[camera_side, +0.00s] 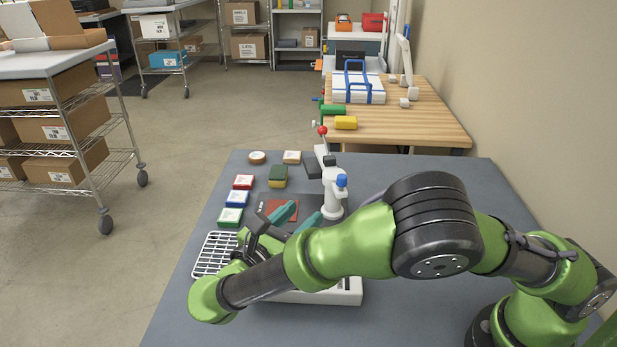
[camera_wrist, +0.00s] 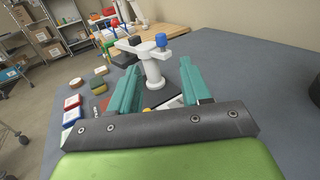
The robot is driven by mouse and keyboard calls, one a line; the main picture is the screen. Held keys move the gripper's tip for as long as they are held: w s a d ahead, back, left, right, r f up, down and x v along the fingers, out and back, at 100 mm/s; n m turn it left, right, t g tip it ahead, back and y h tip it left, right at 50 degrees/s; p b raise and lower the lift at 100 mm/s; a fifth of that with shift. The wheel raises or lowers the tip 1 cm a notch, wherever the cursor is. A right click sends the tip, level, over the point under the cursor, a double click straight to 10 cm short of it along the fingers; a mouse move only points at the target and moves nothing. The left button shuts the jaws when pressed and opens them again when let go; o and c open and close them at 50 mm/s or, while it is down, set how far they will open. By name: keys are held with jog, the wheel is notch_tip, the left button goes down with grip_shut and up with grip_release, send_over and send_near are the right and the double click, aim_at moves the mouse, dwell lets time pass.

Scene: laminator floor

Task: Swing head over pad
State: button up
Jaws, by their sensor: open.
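A white press stand (camera_side: 333,205) with a blue knob (camera_side: 341,181) stands on the grey table, right of a dark base plate. Its white swing head (camera_side: 325,156) points toward the table's far edge, with black blocks and a red ball handle (camera_side: 322,131). A reddish-brown pad (camera_side: 270,208) lies on the plate, partly hidden by my fingers; the head appears beyond it, not above it. My gripper (camera_side: 297,214) has teal fingers spread apart and empty. In the wrist view, the white post (camera_wrist: 154,72) shows between and beyond the fingers, with the head reaching left.
Red (camera_side: 243,182), blue (camera_side: 237,199) and green (camera_side: 230,217) boxes line the left, with a sponge (camera_side: 278,176) nearby. The table's right side is clear. A wooden bench (camera_side: 420,122) stands behind.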

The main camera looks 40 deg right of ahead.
aim_at(339, 179)
jog(key=x, duration=1.5)
jog(key=shift+w+d, duration=0.15)
jog(key=shift+d, duration=0.25)
grip_shut()
